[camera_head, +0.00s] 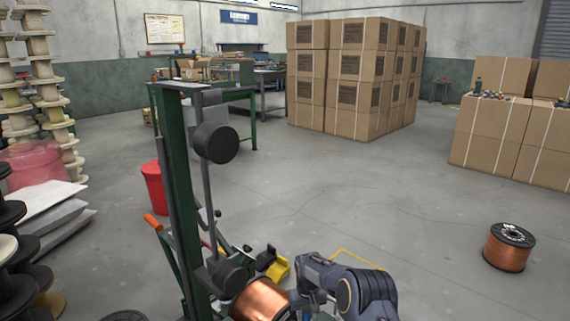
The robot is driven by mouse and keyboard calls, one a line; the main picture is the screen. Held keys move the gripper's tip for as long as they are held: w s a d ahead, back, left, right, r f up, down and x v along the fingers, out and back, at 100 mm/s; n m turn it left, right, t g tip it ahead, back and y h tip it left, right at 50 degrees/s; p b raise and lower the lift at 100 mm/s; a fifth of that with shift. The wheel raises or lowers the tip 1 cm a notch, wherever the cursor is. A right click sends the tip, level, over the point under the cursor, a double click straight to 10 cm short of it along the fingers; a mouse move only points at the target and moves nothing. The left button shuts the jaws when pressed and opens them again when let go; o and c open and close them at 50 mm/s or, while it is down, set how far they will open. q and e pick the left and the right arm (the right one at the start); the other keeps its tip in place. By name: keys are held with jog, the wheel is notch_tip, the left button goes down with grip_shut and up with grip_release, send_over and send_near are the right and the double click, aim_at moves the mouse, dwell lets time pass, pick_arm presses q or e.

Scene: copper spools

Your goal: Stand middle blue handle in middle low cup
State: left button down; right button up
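No blue handle and no low cup can be made out in the head view. A blue-grey arm of mine shows at the bottom, right of centre, beside a copper spool. No gripper fingers can be made out on it; its lower end runs to the bottom edge. No second arm shows.
A green upright stand (172,190) with black rollers rises close in front. A copper spool (262,301) sits at its base. Another copper spool (509,247) stands on the floor at right. Stacked cartons (350,80) stand behind. The floor between is clear.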

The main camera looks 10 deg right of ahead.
jog(key=shift+f, duration=0.15)
jog(key=shift+f+b, duration=0.8)
jog(key=shift+f, duration=0.15)
jog(key=o, duration=1.1)
jog(key=shift+o, duration=0.2)
